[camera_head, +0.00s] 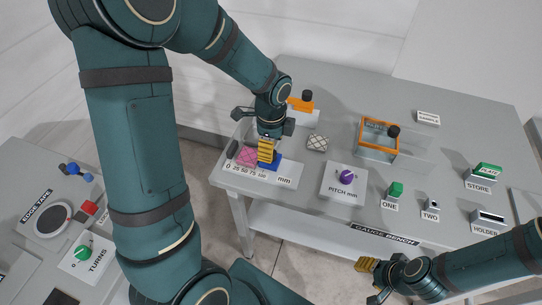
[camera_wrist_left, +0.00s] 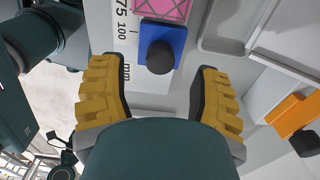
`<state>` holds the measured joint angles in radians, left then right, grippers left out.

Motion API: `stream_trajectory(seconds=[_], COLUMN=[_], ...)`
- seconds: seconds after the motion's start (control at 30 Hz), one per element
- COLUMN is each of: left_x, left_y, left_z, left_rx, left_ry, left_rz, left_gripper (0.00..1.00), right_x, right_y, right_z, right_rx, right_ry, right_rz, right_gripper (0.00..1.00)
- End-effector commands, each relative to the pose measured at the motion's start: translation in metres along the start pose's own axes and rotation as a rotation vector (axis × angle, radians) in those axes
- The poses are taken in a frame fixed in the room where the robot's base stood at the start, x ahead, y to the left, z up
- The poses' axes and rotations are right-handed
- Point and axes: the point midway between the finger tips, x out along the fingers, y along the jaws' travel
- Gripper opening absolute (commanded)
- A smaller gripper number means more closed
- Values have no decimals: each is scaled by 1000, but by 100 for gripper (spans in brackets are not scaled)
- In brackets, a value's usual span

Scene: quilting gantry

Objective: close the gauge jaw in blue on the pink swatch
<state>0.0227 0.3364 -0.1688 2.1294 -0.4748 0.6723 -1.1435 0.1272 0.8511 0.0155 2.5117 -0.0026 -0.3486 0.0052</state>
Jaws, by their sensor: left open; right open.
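The blue gauge jaw (camera_head: 274,161) is a block with a black knob on a white scale marked in mm, at the left end of the bench. It also shows in the left wrist view (camera_wrist_left: 146,33). The pink patterned swatch (camera_head: 246,157) lies beside it, at the top edge of the left wrist view (camera_wrist_left: 163,8). I cannot tell whether they touch. My left gripper (camera_head: 265,150) is open over the jaw. Its yellow fingers (camera_wrist_left: 157,80) stand either side of the black knob without visible contact. My right gripper (camera_head: 368,269) is open and empty at the bench's front edge.
An orange-rimmed clear box (camera_head: 379,145), a purple pitch knob (camera_head: 346,176) and a green block (camera_head: 396,188) stand to the right. A white patterned swatch (camera_head: 318,143) lies near the jaw. An orange part with a black knob (camera_head: 300,104) stands behind my left gripper.

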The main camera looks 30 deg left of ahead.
Motion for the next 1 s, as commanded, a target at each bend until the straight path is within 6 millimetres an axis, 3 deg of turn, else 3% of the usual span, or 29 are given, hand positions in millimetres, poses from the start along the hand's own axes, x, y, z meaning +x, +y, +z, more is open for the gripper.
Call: stream_trajectory(seconds=[0.1,0.23,0.67,0.8,1.0], left_x=[20,32,38,38,38], left_y=[0,0,0,0,0], left_z=[0,0,0,0,1], left_rx=[-1,-1,-1,-1,-2], left_ry=[-1,0,0,0,0], left_rz=[3,1,-1,-1,-1], left_gripper=[63,63,62,13,11], right_x=[6,8,9,9,9], right_y=[2,3,3,4,3], right_z=[-1,-1,-2,-2,-2], right_rx=[0,0,-1,0,0], right_ry=[3,5,6,6,6], right_rz=[0,0,0,0,0], right_gripper=[47,47,47,47,47])
